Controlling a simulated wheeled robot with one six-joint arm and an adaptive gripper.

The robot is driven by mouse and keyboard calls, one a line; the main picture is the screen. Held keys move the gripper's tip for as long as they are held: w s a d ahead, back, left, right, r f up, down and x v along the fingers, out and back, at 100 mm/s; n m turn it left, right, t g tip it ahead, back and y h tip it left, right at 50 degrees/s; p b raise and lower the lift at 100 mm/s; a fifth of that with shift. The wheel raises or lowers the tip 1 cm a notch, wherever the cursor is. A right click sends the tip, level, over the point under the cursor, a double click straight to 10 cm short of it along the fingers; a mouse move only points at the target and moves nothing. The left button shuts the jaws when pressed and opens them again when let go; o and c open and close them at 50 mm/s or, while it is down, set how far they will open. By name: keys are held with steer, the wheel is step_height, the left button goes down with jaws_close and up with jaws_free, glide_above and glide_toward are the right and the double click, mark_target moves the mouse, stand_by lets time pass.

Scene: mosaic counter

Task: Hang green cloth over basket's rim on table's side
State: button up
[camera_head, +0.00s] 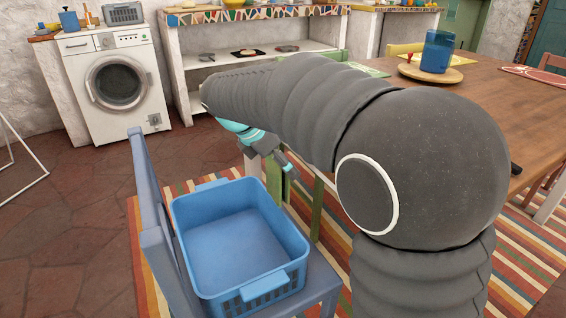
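The blue plastic basket (287,232) stands upright and looks empty, on the seat of a blue chair. Its rim is bare on all sides. My gripper (288,168) is beyond the basket's far right corner, near the table side, partly hidden behind my arm. Its finger parts are small and dark with teal bits; I cannot tell whether they are open or shut. I see no cloth in it. A flat green patch (372,70) shows at the table's far left edge, mostly behind my arm; I cannot tell whether it is the green cloth.
The wooden table (500,95) fills the right, with a blue cup (437,52) on a round board. The blue chair's back (150,205) rises left of the basket. Green chair legs (318,205) stand behind it. A washing machine (112,85) stands at the back left.

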steer(key=b, duration=0.8)
glide_above(278, 209)
steer(key=d, duration=0.2)
steer(key=shift+w+a+f, duration=0.15)
steer(key=shift+f, duration=1.9)
steer(key=shift+w+a+f, duration=0.1)
steer(key=shift+w+f, duration=0.05)
steer(key=shift+f, duration=1.85)
step_height(278, 209, down, 7)
steer(key=b, duration=0.2)
steer(key=shift+s+f, duration=0.1)
steer(key=shift+f, duration=0.1)
steer(key=o, duration=1)
steer(key=shift+a+f, duration=0.1)
steer(key=shift+o, duration=1)
steer(key=shift+r, duration=0.2)
